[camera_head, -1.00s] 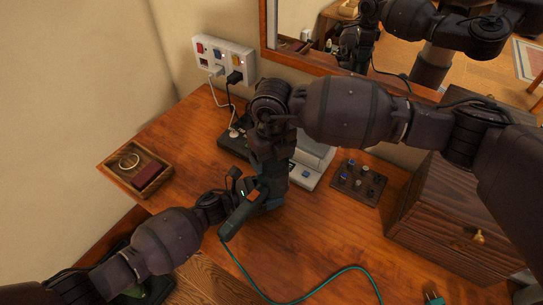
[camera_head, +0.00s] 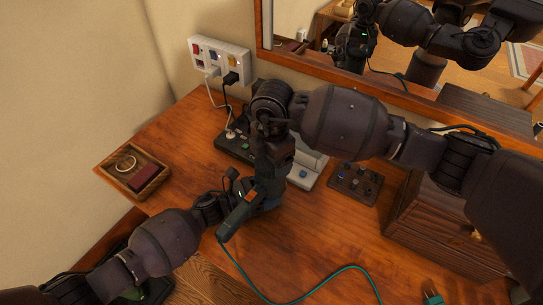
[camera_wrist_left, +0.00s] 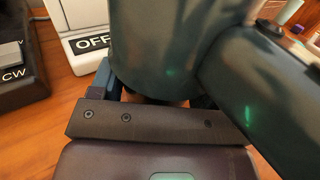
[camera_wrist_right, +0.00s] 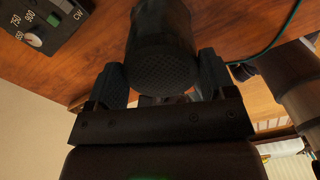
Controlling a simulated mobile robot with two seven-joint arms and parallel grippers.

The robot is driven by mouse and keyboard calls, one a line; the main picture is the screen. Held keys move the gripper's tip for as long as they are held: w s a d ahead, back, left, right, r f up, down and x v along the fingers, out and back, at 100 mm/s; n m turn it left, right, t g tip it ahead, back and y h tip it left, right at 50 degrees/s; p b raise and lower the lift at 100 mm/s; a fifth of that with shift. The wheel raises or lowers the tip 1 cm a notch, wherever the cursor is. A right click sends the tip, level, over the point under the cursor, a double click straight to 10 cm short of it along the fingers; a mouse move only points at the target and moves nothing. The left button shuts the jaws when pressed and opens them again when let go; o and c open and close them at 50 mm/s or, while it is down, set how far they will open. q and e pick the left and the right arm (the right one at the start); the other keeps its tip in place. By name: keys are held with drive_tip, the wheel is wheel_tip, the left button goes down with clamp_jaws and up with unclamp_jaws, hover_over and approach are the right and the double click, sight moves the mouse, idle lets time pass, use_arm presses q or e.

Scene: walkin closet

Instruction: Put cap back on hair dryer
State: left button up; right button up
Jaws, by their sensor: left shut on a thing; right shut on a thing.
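The teal hair dryer's handle (camera_head: 238,214) shows in the head view, tilted over the desk. In the left wrist view its rounded body (camera_wrist_left: 165,45) and handle (camera_wrist_left: 265,95) fill the top and right. My left gripper (camera_wrist_left: 165,100) is shut on it. In the right wrist view a dark round cap with a mesh end (camera_wrist_right: 162,68) sits between the fingers of my right gripper (camera_wrist_right: 163,92), which is shut on it. My right gripper comes from above, close over the dryer. The joint between cap and dryer is hidden, so I cannot tell whether the cap is seated.
A wooden tray (camera_head: 113,168) lies at the left. A wall socket panel (camera_head: 219,60) and a mirror (camera_head: 410,60) are behind. A black control box (camera_head: 230,147), a knob board (camera_head: 356,182) and a wooden drawer box (camera_head: 440,225) surround the arms. The green cord (camera_head: 315,288) crosses the front.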

drive_tip(key=m, duration=0.4)
drive_tip(key=shift+s, duration=0.1)
drive_tip(key=o, duration=0.9)
wheel_tip(320, 180, up, 12)
drive_tip(key=shift+r, duration=0.1)
use_arm(q)
drive_tip(key=o, duration=1.8)
drive_tip(key=b+v, duration=0.1)
drive_tip(key=v, duration=1)
use_arm(e)
drive_tip(key=shift+f, duration=0.75)
